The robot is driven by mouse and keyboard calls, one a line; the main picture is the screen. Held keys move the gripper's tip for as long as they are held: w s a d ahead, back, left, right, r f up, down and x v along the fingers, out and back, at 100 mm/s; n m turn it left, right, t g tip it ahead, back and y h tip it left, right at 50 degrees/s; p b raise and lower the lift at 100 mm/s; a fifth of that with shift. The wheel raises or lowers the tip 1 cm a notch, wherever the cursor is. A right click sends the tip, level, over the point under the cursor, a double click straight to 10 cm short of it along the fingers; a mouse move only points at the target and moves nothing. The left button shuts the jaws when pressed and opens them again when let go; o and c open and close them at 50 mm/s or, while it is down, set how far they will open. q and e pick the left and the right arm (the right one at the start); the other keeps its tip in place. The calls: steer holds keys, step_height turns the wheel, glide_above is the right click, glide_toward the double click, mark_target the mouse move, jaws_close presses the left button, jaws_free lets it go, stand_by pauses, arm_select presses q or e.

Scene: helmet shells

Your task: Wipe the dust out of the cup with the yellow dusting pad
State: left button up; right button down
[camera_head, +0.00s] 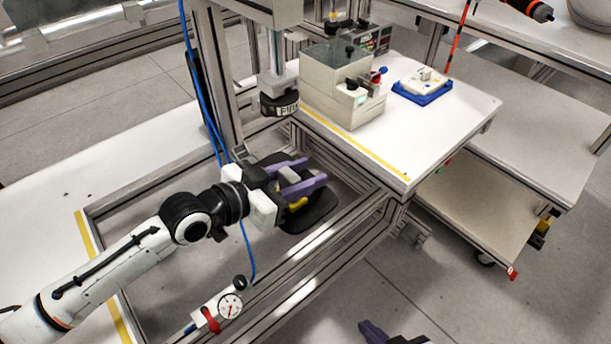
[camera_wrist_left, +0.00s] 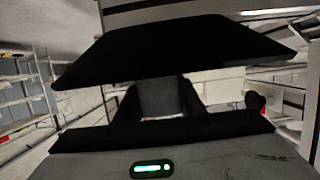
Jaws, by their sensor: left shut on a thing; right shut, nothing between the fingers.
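My left gripper (camera_head: 314,171) has purple fingers and is shut over the opening in the metal frame. A small part of the yellow dusting pad (camera_head: 297,203) shows below its fingers; most of it is hidden. A black, rounded piece (camera_head: 315,217) lies below and around the fingers. It may be the cup, but I cannot see its inside or any dust. In the left wrist view a wide black shape (camera_wrist_left: 180,48) spans the upper middle, with a grey block (camera_wrist_left: 160,96) between dark fingers. My right gripper (camera_head: 372,331) is shut and empty, partly cut off at the bottom edge.
A beige machine box (camera_head: 342,95) and a blue tray (camera_head: 422,92) stand on the white table. A dial gauge with a red part (camera_head: 229,305) sits on the front rail.

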arm_select(q)
steer(key=shift+w+a+f+b, duration=0.2)
steer(key=shift+w+a+b, duration=0.65)
steer(key=shift+w+b, duration=0.3)
steer(key=shift+a+r, duration=0.1)
steer(key=shift+r, duration=0.05)
steer(key=shift+s+r, duration=0.1)
steer(key=shift+s+d+p, duration=0.6)
steer(key=shift+p, duration=0.5)
steer(key=shift+s+d+p, duration=0.5)
steer(key=shift+s+p, duration=0.2)
steer(key=shift+p, duration=0.1)
steer(key=shift+w, duration=0.1)
steer(key=shift+w+a+f+b, duration=0.15)
steer(key=shift+f+b, duration=0.05)
steer(key=shift+b, duration=0.2)
steer(key=shift+w+a+b, duration=0.9)
steer(key=shift+w+b, duration=0.3)
steer(key=shift+b, duration=0.35)
